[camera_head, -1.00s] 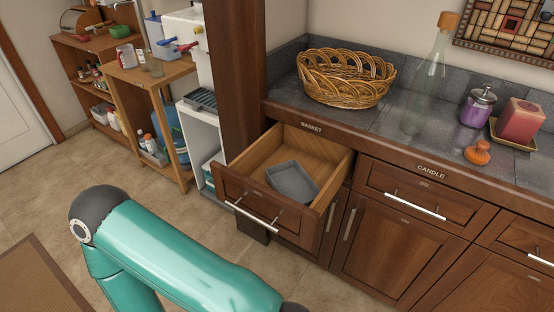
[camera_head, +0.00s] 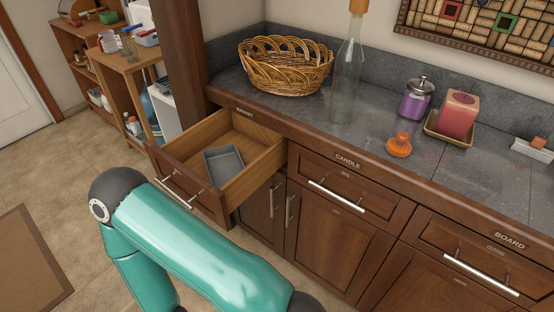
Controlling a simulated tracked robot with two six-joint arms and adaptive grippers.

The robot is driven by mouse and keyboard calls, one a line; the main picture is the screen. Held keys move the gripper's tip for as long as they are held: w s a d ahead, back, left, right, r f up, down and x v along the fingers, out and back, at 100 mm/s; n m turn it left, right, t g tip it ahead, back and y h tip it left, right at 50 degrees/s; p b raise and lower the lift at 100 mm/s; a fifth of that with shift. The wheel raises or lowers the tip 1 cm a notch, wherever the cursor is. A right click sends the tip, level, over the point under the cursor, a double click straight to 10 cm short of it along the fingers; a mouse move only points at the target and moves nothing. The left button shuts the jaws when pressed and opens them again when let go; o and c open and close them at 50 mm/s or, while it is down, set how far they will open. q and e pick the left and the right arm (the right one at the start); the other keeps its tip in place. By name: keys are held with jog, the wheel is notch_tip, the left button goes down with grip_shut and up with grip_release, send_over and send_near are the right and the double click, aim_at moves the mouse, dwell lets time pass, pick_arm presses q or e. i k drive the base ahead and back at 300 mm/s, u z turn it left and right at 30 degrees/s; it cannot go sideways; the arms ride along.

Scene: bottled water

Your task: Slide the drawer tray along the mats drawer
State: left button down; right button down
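The drawer tray (camera_head: 224,162), a small grey open box that looks empty, lies in an open wooden drawer (camera_head: 258,165). A teal arm of mine crosses the lower left, in front of the drawer. Neither gripper shows, so I cannot see their fingers.
A wicker basket (camera_head: 285,66), a glass bottle (camera_head: 346,75), a purple jar (camera_head: 416,100), a red candle (camera_head: 457,114) and an orange stopper (camera_head: 399,145) stand on the grey counter. Closed drawers, including the candle drawer (camera_head: 344,188), run to the right. Open floor lies to the left.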

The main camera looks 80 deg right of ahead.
aim_at(223, 163)
jog(key=k, duration=0.7)
jog(key=z, duration=1.05)
jog(key=i, duration=0.5)
jog(key=z, duration=0.15)
